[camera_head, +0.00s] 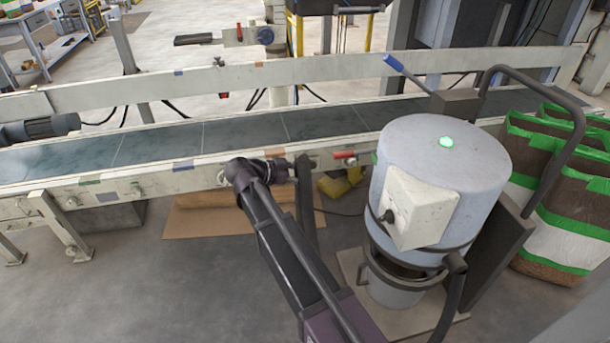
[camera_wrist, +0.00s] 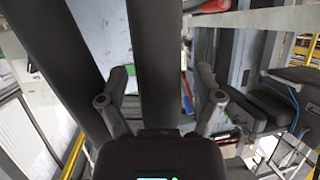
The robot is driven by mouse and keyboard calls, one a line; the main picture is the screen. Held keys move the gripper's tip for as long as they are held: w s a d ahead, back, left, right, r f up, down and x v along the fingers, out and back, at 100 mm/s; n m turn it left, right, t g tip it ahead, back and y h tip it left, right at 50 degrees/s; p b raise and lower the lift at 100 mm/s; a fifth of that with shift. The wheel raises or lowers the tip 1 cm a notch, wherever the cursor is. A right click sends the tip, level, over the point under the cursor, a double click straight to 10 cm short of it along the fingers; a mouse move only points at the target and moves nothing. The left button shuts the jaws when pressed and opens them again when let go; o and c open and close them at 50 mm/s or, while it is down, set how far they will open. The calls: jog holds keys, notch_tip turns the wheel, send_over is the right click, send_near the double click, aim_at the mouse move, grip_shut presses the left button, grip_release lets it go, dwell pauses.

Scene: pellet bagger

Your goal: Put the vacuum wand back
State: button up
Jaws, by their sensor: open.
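The industrial vacuum is a large grey cylinder (camera_head: 440,150) with a green light on top and a pale control box on its front, standing upright to the right in the head view. A dark bent tube (camera_head: 540,85) rises behind it; I cannot tell whether that is its handle or part of the wand. I cannot pick out the vacuum wand for sure. My gripper (camera_wrist: 162,88) is open in the wrist view, its two fingers apart. Dark bars cross that view from the top and hide much of the space between the fingers. In the head view my arm reaches the conveyor's near rail.
A belt conveyor (camera_head: 240,132) with pale side rails runs across the head view. A red handle (camera_head: 344,154) sits on its near rail. Brown bags with green bands (camera_head: 570,210) stand at the right. Flat cardboard (camera_head: 200,218) lies under the conveyor. The floor at left front is clear.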

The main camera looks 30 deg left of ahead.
jog(key=p+v, duration=0.4)
jog(key=v, duration=0.8)
dwell(2.5)
